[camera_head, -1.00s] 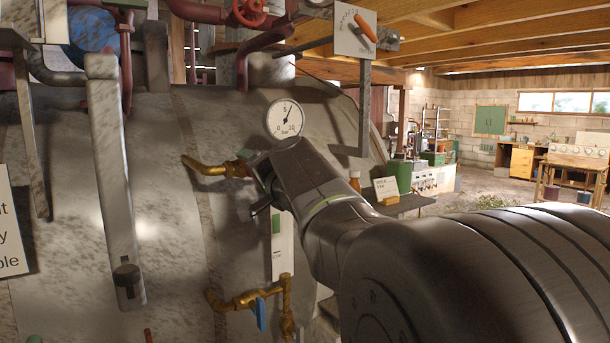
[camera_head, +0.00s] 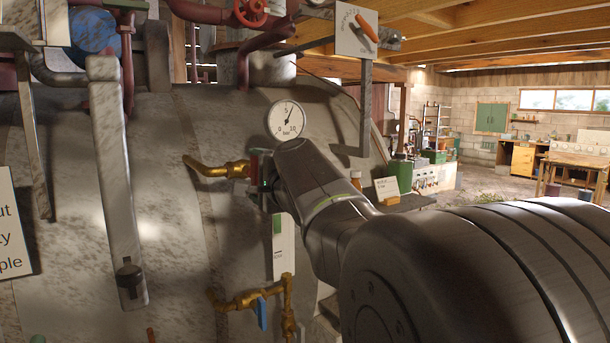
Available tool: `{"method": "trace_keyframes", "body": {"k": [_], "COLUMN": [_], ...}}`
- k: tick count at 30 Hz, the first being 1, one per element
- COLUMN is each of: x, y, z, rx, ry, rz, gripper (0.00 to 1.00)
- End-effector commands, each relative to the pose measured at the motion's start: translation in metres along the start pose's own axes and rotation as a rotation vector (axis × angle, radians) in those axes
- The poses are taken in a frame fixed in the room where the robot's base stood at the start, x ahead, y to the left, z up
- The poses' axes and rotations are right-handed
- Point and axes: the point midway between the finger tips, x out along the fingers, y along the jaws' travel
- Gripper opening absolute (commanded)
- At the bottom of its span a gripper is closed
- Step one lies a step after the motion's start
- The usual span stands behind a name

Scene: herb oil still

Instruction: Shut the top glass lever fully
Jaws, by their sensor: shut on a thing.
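The upper brass fitting (camera_head: 212,169) of the sight glass comes out of the big mottled grey still just below the round pressure gauge. My gripper (camera_head: 264,178) is at the right end of this fitting, shut on the top glass lever, which is mostly hidden by the fingers and wrist. The lever's exact angle cannot be made out. The lower brass fitting (camera_head: 241,302) shows below, with a blue lever (camera_head: 262,313) hanging straight down. A white and green strip (camera_head: 282,248) stands between the two fittings, partly behind my wrist.
The pressure gauge (camera_head: 286,119) sits close above my gripper. A long grey bar (camera_head: 116,180) hangs on the still at left. A plate with an orange lever (camera_head: 366,28) stands at upper right. Open floor and benches lie far right.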

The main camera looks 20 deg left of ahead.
Motion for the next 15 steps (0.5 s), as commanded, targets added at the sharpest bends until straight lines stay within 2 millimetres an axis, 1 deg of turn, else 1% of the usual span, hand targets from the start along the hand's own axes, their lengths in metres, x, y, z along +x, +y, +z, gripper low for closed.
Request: {"method": "trace_keyframes", "body": {"k": [11,12,14,15], "x": [0.0002,0.0002,0.0001,0.0001], "y": [0.0017,0.0017,0.0016,0.0014], "z": [-0.0004,-0.0005,-0.0005,-0.0005], "rx": [0.009,0.009,0.008,0.008], "ry": [0.001,0.001,0.001,0.001], "rz": [0.002,0.002,0.002,0.002], "gripper": [0.59,0.86,0.98,1.0]}}
